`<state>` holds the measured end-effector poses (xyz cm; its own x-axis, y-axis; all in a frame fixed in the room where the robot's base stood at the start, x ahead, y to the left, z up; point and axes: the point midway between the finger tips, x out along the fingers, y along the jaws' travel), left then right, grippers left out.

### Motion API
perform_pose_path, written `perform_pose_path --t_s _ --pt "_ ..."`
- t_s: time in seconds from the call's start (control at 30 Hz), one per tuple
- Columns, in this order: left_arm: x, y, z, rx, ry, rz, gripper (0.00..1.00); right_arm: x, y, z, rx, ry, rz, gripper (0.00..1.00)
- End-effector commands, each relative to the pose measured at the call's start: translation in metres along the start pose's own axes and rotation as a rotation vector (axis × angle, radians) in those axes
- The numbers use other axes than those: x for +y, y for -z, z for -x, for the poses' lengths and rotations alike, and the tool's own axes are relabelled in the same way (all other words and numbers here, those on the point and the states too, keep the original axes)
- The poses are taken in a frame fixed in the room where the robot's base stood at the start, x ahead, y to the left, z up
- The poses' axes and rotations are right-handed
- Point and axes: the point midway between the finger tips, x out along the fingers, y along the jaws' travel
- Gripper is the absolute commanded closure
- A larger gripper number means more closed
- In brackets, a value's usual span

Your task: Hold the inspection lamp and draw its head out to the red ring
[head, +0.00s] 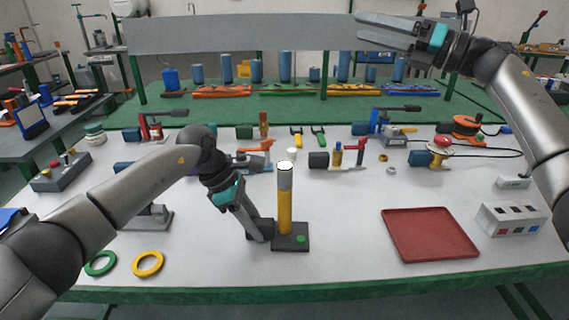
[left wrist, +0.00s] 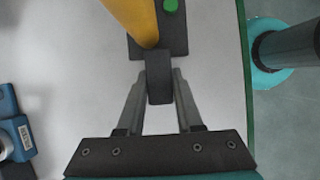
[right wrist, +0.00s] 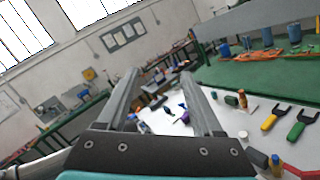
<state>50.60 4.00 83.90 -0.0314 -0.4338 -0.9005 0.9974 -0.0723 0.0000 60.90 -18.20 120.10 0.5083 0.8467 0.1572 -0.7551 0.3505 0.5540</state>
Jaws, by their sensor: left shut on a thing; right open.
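The inspection lamp (head: 285,212) stands upright near the table's front. It has a yellow lower body, a grey upper sleeve and a white-topped head (head: 285,167), on a dark base with a green button. I see no red ring on it. My left gripper (head: 258,232) is shut on the dark grip block at the left of the lamp's base; the left wrist view shows this block (left wrist: 159,80) between the fingers, with the yellow body (left wrist: 132,18) beyond. My right gripper (head: 360,28) is open and empty, raised high at the back right, far from the lamp.
A red tray (head: 430,236) and a grey socket box (head: 513,219) lie to the right. Green (head: 100,263) and yellow (head: 148,264) rings lie front left. Clamps and tools crowd the table behind the lamp. A grey panel (head: 240,33) crosses the back.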

Motion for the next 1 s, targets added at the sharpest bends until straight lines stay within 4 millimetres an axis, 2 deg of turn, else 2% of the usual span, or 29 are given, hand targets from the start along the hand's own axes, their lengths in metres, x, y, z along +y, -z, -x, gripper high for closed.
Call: perform_pose_path --t_s 0.03,0.1,0.2,0.3,0.4,0.5,0.63,0.87,1.0 --pt "0.000 0.000 0.000 0.000 -0.001 0.000 1.00 0.011 0.018 -0.015 0.098 -0.015 0.061 0.32" --pt "0.000 0.000 0.000 0.000 -0.001 0.000 1.00 0.022 0.047 -0.032 0.242 -0.031 0.150 0.32" --pt "0.000 0.000 0.000 0.000 -0.001 0.000 1.00 0.035 0.092 -0.048 0.474 -0.055 0.290 0.32" --pt "0.000 0.000 0.000 0.000 -0.001 0.000 1.00 0.043 0.136 -0.052 0.726 -0.075 0.436 0.32" --pt "0.000 0.000 0.000 0.000 -0.001 0.000 1.00 0.043 0.168 -0.046 0.947 -0.083 0.556 0.32" --pt "0.000 0.000 0.000 0.000 -0.001 0.000 1.00 0.040 0.186 -0.035 1.120 -0.082 0.643 0.32" --pt "0.000 0.000 0.000 0.000 -0.001 0.000 1.00 0.036 0.198 -0.024 1.261 -0.078 0.708 0.32" --pt "0.000 0.000 0.000 0.000 -0.001 0.000 1.00 0.031 0.210 -0.020 1.323 -0.077 0.732 0.32" --pt "0.000 0.000 0.000 0.000 -0.001 0.000 1.00 0.026 0.226 -0.025 1.321 -0.078 0.729 0.32"
